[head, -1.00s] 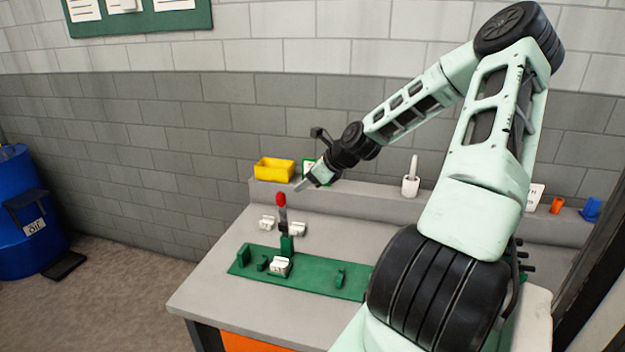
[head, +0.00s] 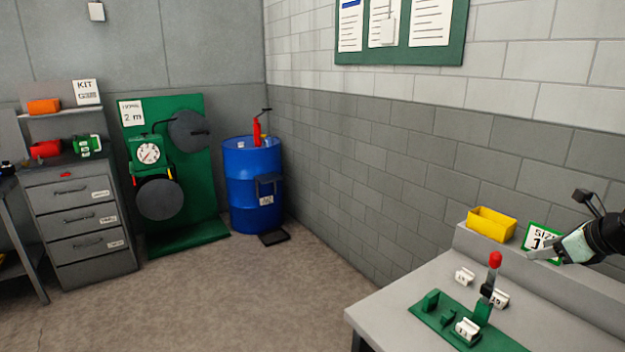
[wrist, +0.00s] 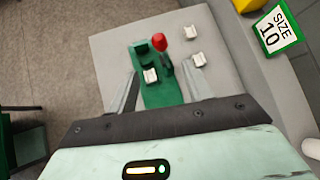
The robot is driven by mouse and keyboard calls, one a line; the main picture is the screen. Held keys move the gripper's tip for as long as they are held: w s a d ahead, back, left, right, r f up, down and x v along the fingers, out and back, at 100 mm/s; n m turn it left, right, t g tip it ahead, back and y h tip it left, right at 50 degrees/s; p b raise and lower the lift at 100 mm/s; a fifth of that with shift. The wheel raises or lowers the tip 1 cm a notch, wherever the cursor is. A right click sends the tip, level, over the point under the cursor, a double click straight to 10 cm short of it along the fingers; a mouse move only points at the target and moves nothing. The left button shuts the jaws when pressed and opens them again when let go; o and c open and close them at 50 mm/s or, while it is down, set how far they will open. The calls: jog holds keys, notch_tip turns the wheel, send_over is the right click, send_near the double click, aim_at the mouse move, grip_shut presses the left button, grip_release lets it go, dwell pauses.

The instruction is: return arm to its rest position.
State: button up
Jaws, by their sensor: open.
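My gripper (head: 548,254) is at the right edge of the head view, in the air above the bench. It overlaps the white sign with a green frame (head: 530,236) in the picture. In the wrist view its two fingers are spread apart with nothing held between them.
The grey bench (head: 400,300) carries a green base plate (head: 432,318), a red-knobbed lever (head: 495,260) and white blocks (head: 464,277). A yellow bin (head: 491,225) sits on the back ledge.

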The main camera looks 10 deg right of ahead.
jog(key=s+a+f+n+g+y+b, duration=0.1)
jog(key=a+f+n+g+b, duration=0.15)
jog(key=a+n, duration=0.95)
jog(key=a+f+n+g+y+b, duration=0.1)
jog(key=a+f+n+g, duration=0.4)
jog(key=a, duration=1.2)
jog(key=s+a+r+n+g+h+b, duration=0.1)
jog(key=s+a+r+n, duration=0.1)
jog(key=s+a+n, duration=0.7)
jog(key=s+a+r+n+g+h+b, duration=0.1)
jog(key=s+a+r+n+b, duration=0.1)
jog(key=s+a+n, duration=0.7)
jog(key=s+n, duration=0.4)
jog(key=n, duration=0.1)
jog(key=shift+a+r, duration=0.2)
jog(key=shift+r, duration=0.05)
